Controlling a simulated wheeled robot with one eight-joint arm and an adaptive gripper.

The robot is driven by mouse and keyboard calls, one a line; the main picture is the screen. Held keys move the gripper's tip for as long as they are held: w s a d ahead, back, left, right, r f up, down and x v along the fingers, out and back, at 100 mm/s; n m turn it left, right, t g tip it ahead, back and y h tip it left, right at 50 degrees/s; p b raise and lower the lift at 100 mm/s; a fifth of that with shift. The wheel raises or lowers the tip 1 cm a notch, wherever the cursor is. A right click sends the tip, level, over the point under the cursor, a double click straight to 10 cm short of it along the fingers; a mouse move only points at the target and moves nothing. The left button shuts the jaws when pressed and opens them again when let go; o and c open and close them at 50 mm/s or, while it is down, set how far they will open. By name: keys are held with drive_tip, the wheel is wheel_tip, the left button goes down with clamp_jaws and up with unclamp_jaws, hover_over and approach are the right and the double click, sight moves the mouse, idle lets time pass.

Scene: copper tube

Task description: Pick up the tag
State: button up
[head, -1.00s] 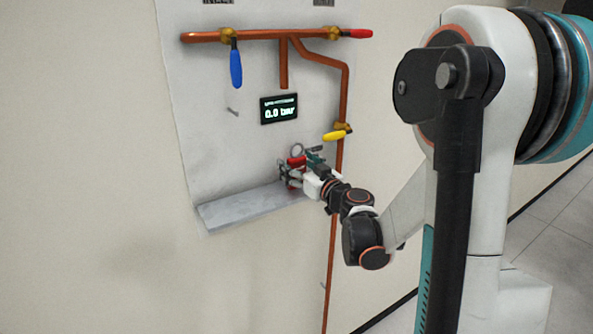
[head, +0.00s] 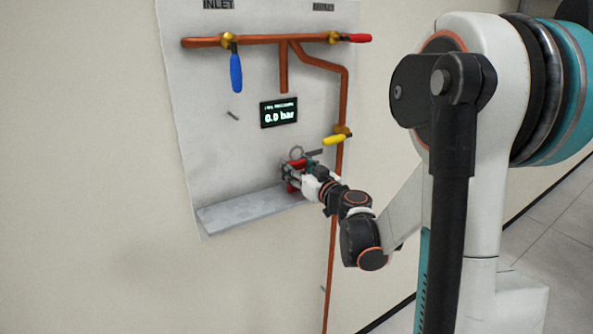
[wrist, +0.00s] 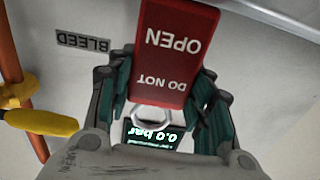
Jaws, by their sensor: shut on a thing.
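The tag is a red block marked "DO NOT OPEN" (wrist: 175,55), upside down in the wrist view. A light ring (wrist: 151,118) is at its lower end there. My gripper (wrist: 165,92) has a finger on each side of the tag and is shut on it. In the head view the tag (head: 294,187) shows as a small red patch at my gripper (head: 298,175), just above the right end of the grey shelf. The fingers partly cover it. I cannot tell whether the tag touches the shelf.
The grey shelf (head: 250,209) is bare to the left. Above are copper pipes (head: 344,90) with a blue handle (head: 236,73), a red handle (head: 357,38) and a yellow handle (head: 334,139). The yellow handle is close to my gripper. A display (head: 279,112) reads 0.0 bar. A small peg (head: 233,115) sticks out.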

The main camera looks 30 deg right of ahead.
wheel_tip(320, 180, up, 20)
drive_tip(key=p, duration=1.2)
drive_tip(key=shift+f+p, duration=0.1)
drive_tip(key=shift+p, duration=0.3)
